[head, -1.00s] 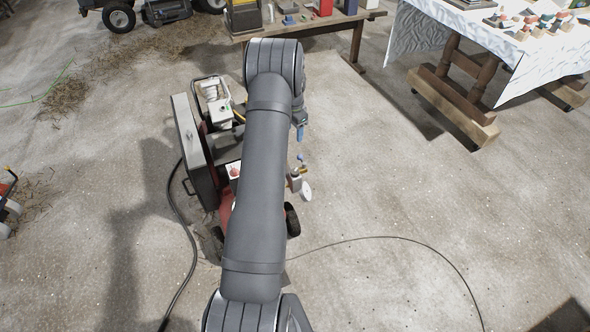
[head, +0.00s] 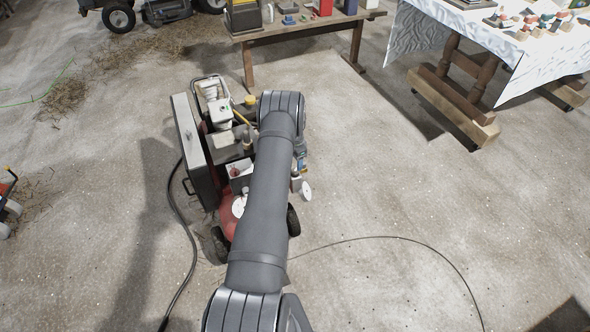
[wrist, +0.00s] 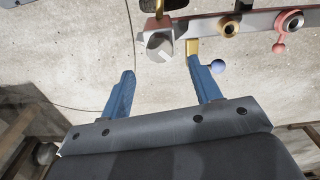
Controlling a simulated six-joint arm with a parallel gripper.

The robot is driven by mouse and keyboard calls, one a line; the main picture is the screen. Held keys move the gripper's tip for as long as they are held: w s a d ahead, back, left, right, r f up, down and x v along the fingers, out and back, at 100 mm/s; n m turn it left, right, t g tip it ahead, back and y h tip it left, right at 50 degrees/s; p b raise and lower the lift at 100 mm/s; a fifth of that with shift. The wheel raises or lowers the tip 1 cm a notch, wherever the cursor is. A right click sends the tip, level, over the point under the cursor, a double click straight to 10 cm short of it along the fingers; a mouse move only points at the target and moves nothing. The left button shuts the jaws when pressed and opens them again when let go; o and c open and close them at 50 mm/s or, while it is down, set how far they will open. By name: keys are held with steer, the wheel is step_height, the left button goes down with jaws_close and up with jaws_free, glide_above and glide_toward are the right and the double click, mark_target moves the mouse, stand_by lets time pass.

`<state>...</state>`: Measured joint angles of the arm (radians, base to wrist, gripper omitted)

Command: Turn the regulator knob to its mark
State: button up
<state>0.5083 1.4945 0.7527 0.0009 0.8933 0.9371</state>
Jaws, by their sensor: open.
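The compressor (head: 228,205), with its red tank, stands on the floor mostly left of and behind my arm. A white disc, likely a gauge (head: 305,191), shows on its right side. In the wrist view a metal bar (wrist: 255,24) carries round fittings at the top. A grey-white round part (wrist: 160,46) at its left end may be the regulator knob; I cannot make out a mark. My gripper (wrist: 163,84) is open and empty, its blue fingers pointing toward the bar. The right fingertip is close to a yellow piece (wrist: 192,47); contact is unclear. The head view shows my gripper (head: 302,160) just above the white disc.
A ball-ended pink handle (wrist: 278,47) and a blue ball (wrist: 217,67) lie near the right finger. A dark hose (head: 420,244) crosses the floor. A wooden bench (head: 290,32) and a cloth-covered table (head: 440,50) stand behind.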

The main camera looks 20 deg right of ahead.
steer(key=shift+f, duration=3.05)
steer(key=c, duration=1)
steer(key=shift+n, duration=0.4)
steer(key=n, duration=0.4)
steer(key=shift+n, duration=2.5)
